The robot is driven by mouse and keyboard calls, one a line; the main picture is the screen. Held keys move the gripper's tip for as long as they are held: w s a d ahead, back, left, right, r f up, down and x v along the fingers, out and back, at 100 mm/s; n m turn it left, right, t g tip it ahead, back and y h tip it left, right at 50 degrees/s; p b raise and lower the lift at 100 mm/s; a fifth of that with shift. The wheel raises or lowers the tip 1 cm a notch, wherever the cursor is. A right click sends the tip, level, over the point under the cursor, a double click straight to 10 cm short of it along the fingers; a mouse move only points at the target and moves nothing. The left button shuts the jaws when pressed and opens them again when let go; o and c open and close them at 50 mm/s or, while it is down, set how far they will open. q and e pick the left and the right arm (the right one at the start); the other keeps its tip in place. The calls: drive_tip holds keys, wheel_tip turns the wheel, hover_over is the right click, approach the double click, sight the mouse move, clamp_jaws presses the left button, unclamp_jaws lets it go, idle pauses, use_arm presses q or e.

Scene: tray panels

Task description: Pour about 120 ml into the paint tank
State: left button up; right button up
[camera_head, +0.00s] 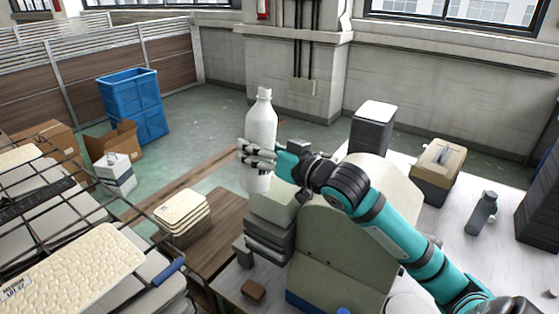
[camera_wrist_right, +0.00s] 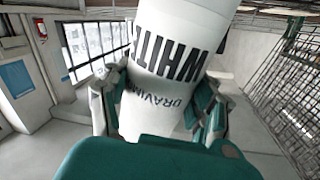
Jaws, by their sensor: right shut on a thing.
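A white bottle (camera_head: 261,122) with a narrow neck stands upright in the grasp of my right gripper (camera_head: 256,157), held in the air left of the cream machine. In the right wrist view the bottle (camera_wrist_right: 172,75) fills the middle and carries dark lettering that includes "WHITE". The fingers of my right gripper (camera_wrist_right: 160,108) close around its sides. No liquid is seen leaving it. I cannot tell which thing is the paint tank. My left gripper is not in view.
The cream machine (camera_head: 340,235) stands on the light table under my right arm. A dark stack (camera_head: 371,135), a beige-topped box (camera_head: 438,170) and a grey bottle (camera_head: 481,212) stand to the right. A wire rack with textured panels (camera_head: 75,275) fills the lower left.

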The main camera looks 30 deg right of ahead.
sight(258, 177)
wheel_tip(258, 177, down, 3)
drive_tip(key=shift+f+m+b, duration=0.2)
drive_tip(key=shift+m+b, duration=0.3)
drive_tip(key=shift+b, duration=0.25)
drive_tip(key=shift+r+m+g+p, duration=0.2)
drive_tip(key=shift+m+g+p, duration=0.1)
drive_tip(key=shift+m+p, duration=0.3)
drive_tip(key=shift+s+a+r+m+g+p, duration=0.1)
drive_tip(key=shift+r+m+g+p, duration=0.2)
drive_tip(key=shift+r+m+p, duration=0.4)
drive_tip(key=shift+s+a+f+m+y+b, duration=0.15)
drive_tip(key=shift+a+f+m+y+b, duration=0.15)
drive_tip(key=shift+f+m, duration=0.25)
drive_tip(key=shift+m, duration=0.35)
drive_tip(key=f, duration=0.1)
drive_tip(key=f+m, duration=0.1)
drive_tip(key=a+f, duration=0.1)
drive_tip(key=shift+s+a+f+g+y+b, duration=0.1)
drive_tip(key=shift+s+f+g+y+b, duration=0.2)
drive_tip(key=shift+g+b, duration=0.1)
drive_tip(key=shift+a+r+m+p, duration=0.1)
drive_tip(key=shift+r+m+p, duration=0.3)
drive_tip(key=shift+r+m, duration=0.15)
drive_tip(key=shift+s+a+r+m+g+y, duration=0.2)
drive_tip(key=shift+a+m+g+y, duration=0.25)
drive_tip(key=shift+m, duration=0.6)
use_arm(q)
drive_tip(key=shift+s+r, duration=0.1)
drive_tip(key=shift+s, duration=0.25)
